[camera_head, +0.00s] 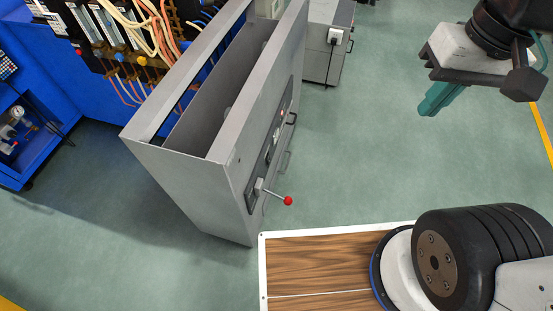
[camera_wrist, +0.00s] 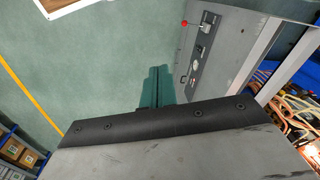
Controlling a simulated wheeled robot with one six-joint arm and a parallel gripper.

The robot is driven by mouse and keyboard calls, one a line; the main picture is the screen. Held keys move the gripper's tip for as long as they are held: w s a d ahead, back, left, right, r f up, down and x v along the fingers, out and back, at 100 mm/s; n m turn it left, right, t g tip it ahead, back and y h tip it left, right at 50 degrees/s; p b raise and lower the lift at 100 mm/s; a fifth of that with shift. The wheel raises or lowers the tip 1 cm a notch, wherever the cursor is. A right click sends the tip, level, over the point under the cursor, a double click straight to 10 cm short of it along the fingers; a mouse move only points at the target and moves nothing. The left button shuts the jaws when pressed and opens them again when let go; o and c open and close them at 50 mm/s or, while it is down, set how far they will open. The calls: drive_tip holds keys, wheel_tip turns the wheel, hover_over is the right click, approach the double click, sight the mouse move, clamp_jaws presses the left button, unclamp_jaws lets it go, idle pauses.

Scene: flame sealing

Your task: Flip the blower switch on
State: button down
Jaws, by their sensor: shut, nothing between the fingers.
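A grey cabinet (camera_head: 205,185) stands left of centre in the head view, with a dark control panel (camera_head: 270,145) on its right-hand face. A lever with a red knob (camera_head: 288,201) sticks out near the panel's lower end. In the wrist view the panel (camera_wrist: 198,60) shows small controls, and the red-knobbed lever (camera_wrist: 185,23) is at the top. I cannot tell which control is the blower switch. My gripper (camera_head: 436,100) is right of the cabinet, apart from it. Its teal fingers (camera_wrist: 157,86) are shut and empty, left of the panel in the wrist view.
A wood-topped platform with a white rim (camera_head: 262,275) lies in front of the cabinet. A smaller grey box (camera_head: 325,55) stands behind. Blue machinery with wires (camera_head: 100,60) is at left. Green floor (camera_head: 370,150) between gripper and cabinet is clear. Shelved boxes (camera_wrist: 18,150) show in the wrist view.

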drive_tip(key=w+a+f+m+y, duration=0.4)
drive_tip(key=w+a+f+m, duration=0.1)
drive_tip(key=w+a+f, duration=0.3)
drive_tip(key=w+a+f+m+y, duration=0.4)
drive_tip(key=w+a+f, duration=0.25)
drive_tip(key=w, duration=0.45)
drive_tip(key=w+d+f+m+t+h, duration=0.1)
drive_tip(key=f+m, duration=0.5)
drive_tip(key=f, duration=1)
drive_tip(key=w+d+f+m+h, duration=0.1)
drive_tip(key=f+m, duration=0.5)
drive_tip(key=f, duration=1)
drive_tip(key=shift+w+d+f+m+t, duration=0.35)
drive_tip(key=shift+w+d+m+t, duration=0.05)
drive_tip(key=shift+w+d, duration=0.15)
drive_tip(key=shift+a, duration=0.1)
